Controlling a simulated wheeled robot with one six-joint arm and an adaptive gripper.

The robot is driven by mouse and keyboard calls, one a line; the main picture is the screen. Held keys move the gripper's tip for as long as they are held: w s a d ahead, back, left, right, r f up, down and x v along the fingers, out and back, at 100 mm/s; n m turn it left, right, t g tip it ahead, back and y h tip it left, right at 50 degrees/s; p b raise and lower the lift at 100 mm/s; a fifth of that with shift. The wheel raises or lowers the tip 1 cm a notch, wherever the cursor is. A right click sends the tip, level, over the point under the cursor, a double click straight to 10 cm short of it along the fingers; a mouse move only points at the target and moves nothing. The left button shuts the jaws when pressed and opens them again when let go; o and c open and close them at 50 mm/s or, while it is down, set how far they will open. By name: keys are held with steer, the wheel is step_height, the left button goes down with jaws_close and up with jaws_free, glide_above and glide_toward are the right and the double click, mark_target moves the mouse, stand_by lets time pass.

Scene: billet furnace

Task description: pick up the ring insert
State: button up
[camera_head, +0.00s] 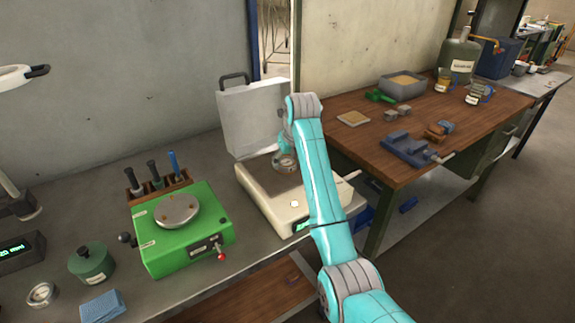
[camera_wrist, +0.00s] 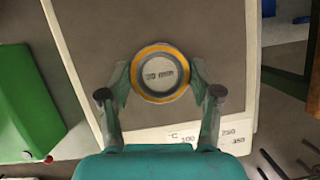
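The ring insert (camera_wrist: 160,75), a round piece with an orange rim, a grey ring inside it and a pale centre marked in mm, shows in the wrist view over the grey top of the cream heater (camera_wrist: 95,60). My gripper (camera_wrist: 160,78) has one fingertip at each side of the ring, very close to its rim. Whether the fingers press on it is not clear, nor whether the ring rests on the plate. In the head view my arm reaches down over the heater (camera_head: 270,210), and its end largely hides the ring.
A green device (camera_head: 180,240) with a round metal top stands left of the heater. A white lid with a handle (camera_head: 250,118) stands upright behind it. A green pot (camera_head: 91,263), another small ring (camera_head: 41,294) and a blue cloth (camera_head: 103,306) lie front left. A wooden bench (camera_head: 375,150) is at right.

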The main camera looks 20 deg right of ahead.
mark_target(287, 162)
jaws_close()
step_height(287, 162, up, 10)
stand_by(0.6)
